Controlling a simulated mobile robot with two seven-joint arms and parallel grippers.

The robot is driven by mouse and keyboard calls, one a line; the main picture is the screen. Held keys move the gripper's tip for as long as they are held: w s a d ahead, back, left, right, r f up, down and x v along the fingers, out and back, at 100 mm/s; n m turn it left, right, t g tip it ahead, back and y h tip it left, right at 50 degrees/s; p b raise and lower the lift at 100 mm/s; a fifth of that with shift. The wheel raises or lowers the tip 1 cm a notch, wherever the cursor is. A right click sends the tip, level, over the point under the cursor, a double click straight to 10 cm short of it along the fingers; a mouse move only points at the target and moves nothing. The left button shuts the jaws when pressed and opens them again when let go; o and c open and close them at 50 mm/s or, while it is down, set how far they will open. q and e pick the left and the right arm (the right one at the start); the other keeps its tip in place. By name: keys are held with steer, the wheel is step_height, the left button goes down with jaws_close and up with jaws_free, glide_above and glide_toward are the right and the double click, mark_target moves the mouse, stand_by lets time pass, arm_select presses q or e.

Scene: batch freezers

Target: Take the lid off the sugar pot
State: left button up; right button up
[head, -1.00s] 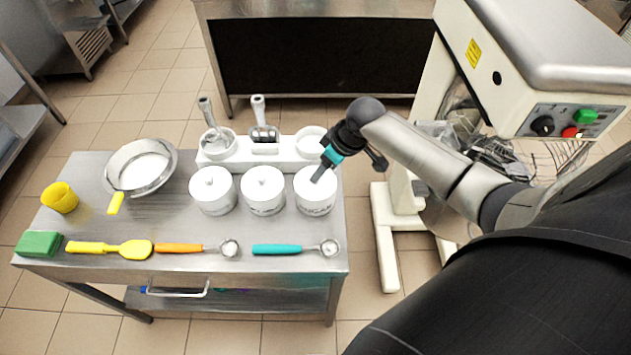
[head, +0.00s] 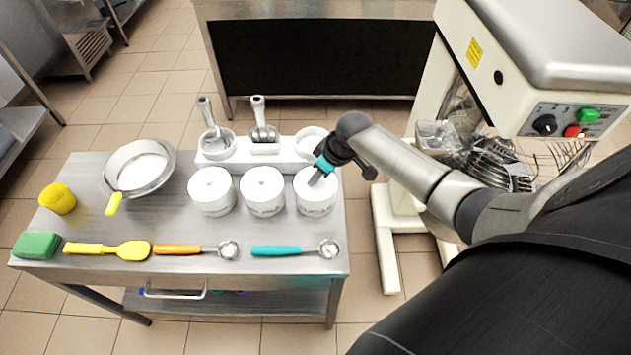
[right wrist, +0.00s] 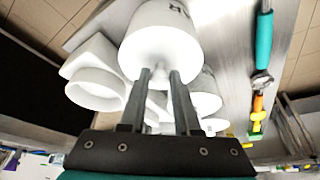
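Three white lidded pots stand in a row on the steel table (head: 190,265): a left pot (head: 212,198), a middle pot (head: 264,200) and a right pot (head: 318,205). They bear dark lettering too small to read surely, so I cannot tell by label which is the sugar pot. My right gripper (head: 318,178) is at the lid of the right pot. In the right wrist view this pot's lid (right wrist: 145,55) faces the camera, and the two open fingers (right wrist: 157,80) stand on either side of its knob (right wrist: 160,74). No grip on the knob shows. My left gripper is out of view.
Behind the pots is a white holder (head: 290,153) with scoops. A sieve (head: 140,168), yellow cup (head: 58,199), green sponge (head: 37,245), yellow spatula (head: 107,250), orange spoon (head: 195,250) and teal spoon (head: 295,251) lie around. A mixer (head: 560,60) stands right.

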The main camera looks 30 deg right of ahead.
jaws_close()
stand_by(0.3)
